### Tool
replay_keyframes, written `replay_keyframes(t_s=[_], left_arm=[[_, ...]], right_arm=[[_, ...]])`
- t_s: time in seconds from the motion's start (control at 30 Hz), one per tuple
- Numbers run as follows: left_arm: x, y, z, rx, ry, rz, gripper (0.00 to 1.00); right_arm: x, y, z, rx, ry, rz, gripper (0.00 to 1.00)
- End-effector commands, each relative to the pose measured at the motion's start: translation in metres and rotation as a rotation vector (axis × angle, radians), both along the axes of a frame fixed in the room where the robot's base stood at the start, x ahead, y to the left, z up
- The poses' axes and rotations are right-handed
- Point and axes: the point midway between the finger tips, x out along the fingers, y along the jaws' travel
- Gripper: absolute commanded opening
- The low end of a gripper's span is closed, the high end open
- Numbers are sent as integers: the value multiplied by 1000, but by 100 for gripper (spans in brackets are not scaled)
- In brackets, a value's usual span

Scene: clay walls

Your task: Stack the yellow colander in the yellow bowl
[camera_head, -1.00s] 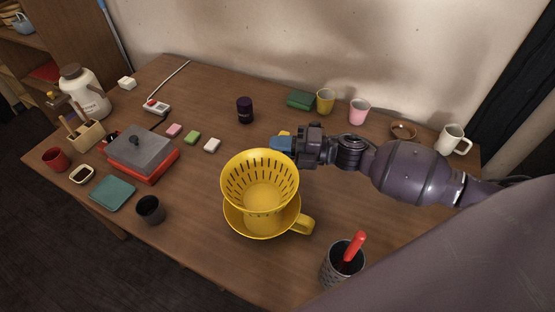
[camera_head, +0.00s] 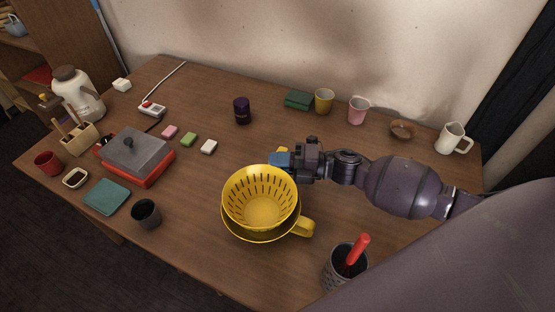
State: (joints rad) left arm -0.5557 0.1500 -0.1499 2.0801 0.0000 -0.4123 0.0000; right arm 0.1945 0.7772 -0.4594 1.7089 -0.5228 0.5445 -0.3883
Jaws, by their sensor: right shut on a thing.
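The yellow colander (camera_head: 262,198) is a slotted, cone-like bowl at the middle of the table. It sits low, over and partly inside the yellow bowl (camera_head: 262,238), whose rim shows around its lower part. The bowl has a yellow handle at its right. My right gripper (camera_head: 283,160) is at the colander's far rim, shut on it, with its arm coming in from the right. The colander looks about upright. Its base inside the bowl is hidden, so I cannot tell whether it touches the bottom. My left gripper is not in view.
A grey utensil holder (camera_head: 341,268) with a red-handled tool stands at the front right, and a black cup (camera_head: 146,214) at the left. Pink, green and white blocks (camera_head: 188,139) lie left of the colander. Cups (camera_head: 324,101) line the back. Bare table lies between the black cup and bowl.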

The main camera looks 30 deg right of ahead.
Motion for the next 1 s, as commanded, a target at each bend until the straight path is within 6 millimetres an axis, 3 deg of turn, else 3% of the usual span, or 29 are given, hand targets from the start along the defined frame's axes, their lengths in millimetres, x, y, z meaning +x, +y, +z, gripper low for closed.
replay_keyframes(t_s=[0.37,0.4,0.57,0.87,1.0], left_arm=[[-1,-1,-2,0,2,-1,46],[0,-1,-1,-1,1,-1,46],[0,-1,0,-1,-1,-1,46],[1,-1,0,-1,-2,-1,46],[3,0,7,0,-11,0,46]], right_arm=[[0,0,-8,0,0,0,0],[0,0,-7,0,0,0,11],[0,0,-7,0,0,0,35],[0,0,-5,0,-1,0,35],[0,0,9,-1,-7,1,35]])
